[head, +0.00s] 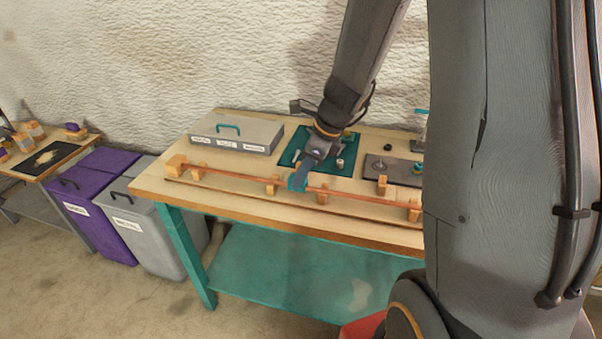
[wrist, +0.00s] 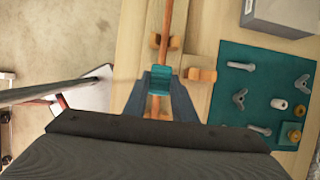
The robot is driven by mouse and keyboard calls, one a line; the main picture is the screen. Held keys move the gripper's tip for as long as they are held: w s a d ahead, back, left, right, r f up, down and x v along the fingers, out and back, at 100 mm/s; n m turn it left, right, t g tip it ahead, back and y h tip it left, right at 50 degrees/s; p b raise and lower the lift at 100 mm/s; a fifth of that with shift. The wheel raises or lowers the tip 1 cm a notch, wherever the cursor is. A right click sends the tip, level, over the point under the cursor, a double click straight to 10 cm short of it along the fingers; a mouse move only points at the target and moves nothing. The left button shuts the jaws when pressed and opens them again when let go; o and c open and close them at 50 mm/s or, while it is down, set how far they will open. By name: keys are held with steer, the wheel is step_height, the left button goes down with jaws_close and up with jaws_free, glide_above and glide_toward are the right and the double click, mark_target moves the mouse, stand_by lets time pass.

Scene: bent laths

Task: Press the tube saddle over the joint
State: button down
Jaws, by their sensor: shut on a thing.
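My gripper (wrist: 161,76) is shut on a small teal tube saddle (wrist: 161,82), which shows between the two fingertips in the wrist view. In the head view my gripper (head: 299,181) points down at the long thin reddish lath (head: 232,174), which runs along the bench's front. In the wrist view the lath (wrist: 166,25) passes in line with the saddle and shows again below it. The saddle lies across the lath's line and hides the stretch under it, joint included. I cannot tell whether it touches or is pressed down.
Wooden blocks (head: 272,185) hold the lath along the bench (head: 160,190). Behind stand a grey case (head: 236,135) and a teal mat (head: 290,155) with bolts and wing nuts. A dark tray (head: 400,166) is at right. Purple (head: 100,180) and grey (head: 140,215) bins stand left.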

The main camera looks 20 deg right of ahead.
steer(key=shift+f, duration=0.35)
stand_by(0.3)
steer(key=c, duration=1.4)
jaws_free()
steer(key=shift+r, duration=0.1)
steer(key=shift+r+p, duration=3.45)
steer(key=shift+p, duration=0.2)
